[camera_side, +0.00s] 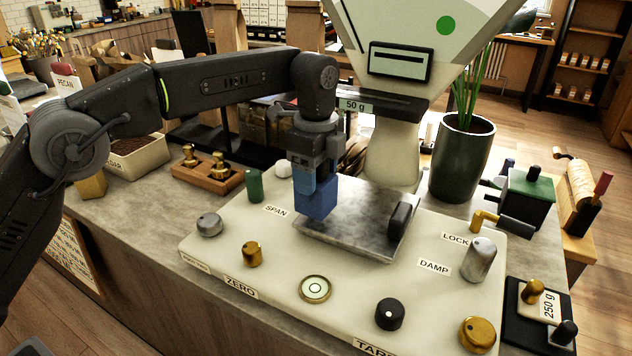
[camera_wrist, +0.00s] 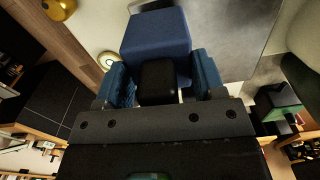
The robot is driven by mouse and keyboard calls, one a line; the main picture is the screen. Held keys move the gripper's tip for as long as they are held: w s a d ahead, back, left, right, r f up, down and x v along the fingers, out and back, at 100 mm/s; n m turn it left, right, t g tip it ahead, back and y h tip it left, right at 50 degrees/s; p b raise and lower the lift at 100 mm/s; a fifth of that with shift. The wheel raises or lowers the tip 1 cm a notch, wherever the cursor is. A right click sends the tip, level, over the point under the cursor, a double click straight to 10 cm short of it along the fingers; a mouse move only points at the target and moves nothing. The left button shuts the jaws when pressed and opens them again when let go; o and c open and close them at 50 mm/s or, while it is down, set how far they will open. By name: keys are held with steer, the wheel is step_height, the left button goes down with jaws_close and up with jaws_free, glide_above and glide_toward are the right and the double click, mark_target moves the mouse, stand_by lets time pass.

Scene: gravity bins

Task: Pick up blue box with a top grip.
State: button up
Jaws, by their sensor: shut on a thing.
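The blue box (camera_side: 318,198) is at the left part of the metal weighing plate (camera_side: 372,238) in the side view. My gripper (camera_side: 314,178) is above it, pointing down, with its blue fingers at the box's upper part. In the wrist view the blue box (camera_wrist: 157,36) sits between the two blue fingertips of my gripper (camera_wrist: 160,78), which are shut on it. A black block-like part (camera_wrist: 158,80) shows between the fingers. I cannot tell whether the box's underside touches the plate.
A dark block (camera_side: 400,219) lies on the plate's right side. The cream scale base carries several knobs, such as a brass one (camera_side: 252,254) and a black one (camera_side: 389,314). The scale's column (camera_side: 392,155) and a potted plant (camera_side: 462,160) stand behind.

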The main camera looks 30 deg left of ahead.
steer(key=r, duration=0.1)
steer(key=a+r, duration=0.1)
steer(key=shift+a+r, duration=0.1)
steer(key=shift+r, duration=0.2)
steer(key=s+a+r, duration=0.1)
steer(key=a+r, duration=0.5)
steer(key=a, duration=0.4)
steer(key=shift+s+a, duration=0.15)
steer(key=shift+a, duration=0.05)
steer(key=shift+r, duration=0.1)
steer(key=s+a+f, duration=0.2)
steer(key=a+f, duration=0.2)
steer(key=a, duration=0.5)
steer(key=s+a+f, duration=0.2)
steer(key=a+f, duration=0.3)
steer(key=a, duration=0.4)
steer(key=s+a+f, duration=0.2)
steer(key=a+f, duration=0.2)
steer(key=a, duration=0.4)
steer(key=shift+s+a+f, duration=0.15)
steer(key=shift+a+f, duration=0.15)
steer(key=shift+a, duration=0.1)
steer(key=shift+f, duration=3.05)
steer(key=shift+f, duration=0.45)
